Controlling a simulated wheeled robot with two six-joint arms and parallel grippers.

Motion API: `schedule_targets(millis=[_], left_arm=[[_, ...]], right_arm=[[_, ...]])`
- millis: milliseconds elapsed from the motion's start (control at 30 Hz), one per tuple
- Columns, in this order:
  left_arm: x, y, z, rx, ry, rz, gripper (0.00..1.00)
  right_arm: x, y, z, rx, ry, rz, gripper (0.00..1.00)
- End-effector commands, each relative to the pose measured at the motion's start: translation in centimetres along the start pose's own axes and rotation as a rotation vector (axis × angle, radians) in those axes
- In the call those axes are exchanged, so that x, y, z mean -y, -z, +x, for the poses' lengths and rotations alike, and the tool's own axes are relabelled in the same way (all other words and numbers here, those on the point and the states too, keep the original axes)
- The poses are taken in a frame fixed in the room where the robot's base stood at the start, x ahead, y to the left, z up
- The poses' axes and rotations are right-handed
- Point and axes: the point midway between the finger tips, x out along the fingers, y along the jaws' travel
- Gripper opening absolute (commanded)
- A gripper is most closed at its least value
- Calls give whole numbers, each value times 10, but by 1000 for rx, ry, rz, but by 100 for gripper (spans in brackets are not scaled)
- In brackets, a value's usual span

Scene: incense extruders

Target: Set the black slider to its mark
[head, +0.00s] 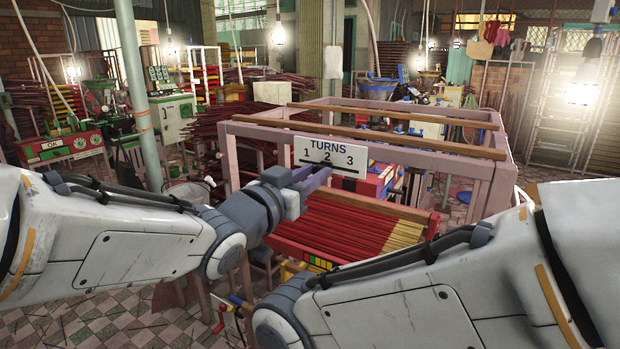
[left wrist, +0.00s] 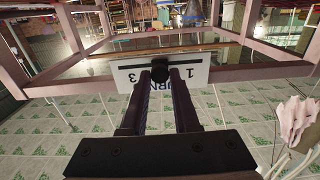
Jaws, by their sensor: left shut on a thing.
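The white board marked TURNS 1 2 3 (head: 343,150) hangs on the front rail of a pinkish wooden frame. It also shows upside down in the left wrist view (left wrist: 197,74). My left gripper (head: 322,174) is at the board's lower edge in the head view. In the left wrist view its two dark fingers (left wrist: 160,84) are closed on the slider. In the head view the gripper hides the slider. My right gripper is out of sight.
The pinkish frame (head: 490,165) has wooden bars across its top. Below the board lies a tray of red incense sticks (head: 340,228). A red crank handle (head: 220,318) is low between my arms. Tiled floor (head: 90,325) is open at the lower left.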

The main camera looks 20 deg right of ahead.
Motion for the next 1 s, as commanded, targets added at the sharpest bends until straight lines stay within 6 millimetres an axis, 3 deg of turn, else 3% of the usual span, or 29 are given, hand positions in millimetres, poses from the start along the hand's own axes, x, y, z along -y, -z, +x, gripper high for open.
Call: schedule_targets(millis=[167, 200, 267, 667, 1000], left_arm=[[0, 1, 0, 0, 0, 0, 0], [0, 1, 0, 0, 0, 0, 37], [1, 1, 0, 0, 1, 0, 59], [1, 0, -6, 1, 1, 0, 59], [1, 1, -67, -1, 2, 2, 59]], right_arm=[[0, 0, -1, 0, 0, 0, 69], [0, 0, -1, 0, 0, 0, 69], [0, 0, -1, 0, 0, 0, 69], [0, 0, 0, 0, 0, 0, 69], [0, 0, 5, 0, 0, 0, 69]])
